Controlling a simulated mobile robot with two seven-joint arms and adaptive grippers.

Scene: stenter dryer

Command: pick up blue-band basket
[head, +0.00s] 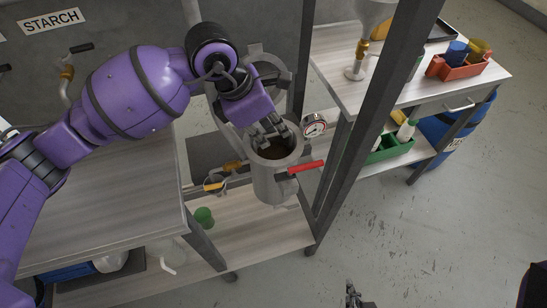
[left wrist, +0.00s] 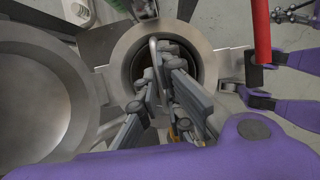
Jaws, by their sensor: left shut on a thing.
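An upright metal vessel (head: 276,190) stands open, its round lid (left wrist: 35,100) swung aside. My left gripper (head: 272,132) points down into its mouth. In the left wrist view its fingers (left wrist: 170,72) are shut on a thin grey metal handle (left wrist: 153,62) at the mouth. The basket below this handle is hidden by the fingers and the vessel's rim, and no blue band shows. My right gripper (head: 354,296) is low at the bottom edge of the head view, away from the vessel; its finger opening is unclear.
A red lever (head: 306,167) and a gauge (head: 314,125) stick out beside the vessel. A dark post (head: 365,130) rises close to its right. A bench (head: 110,205) lies left; open floor lies right.

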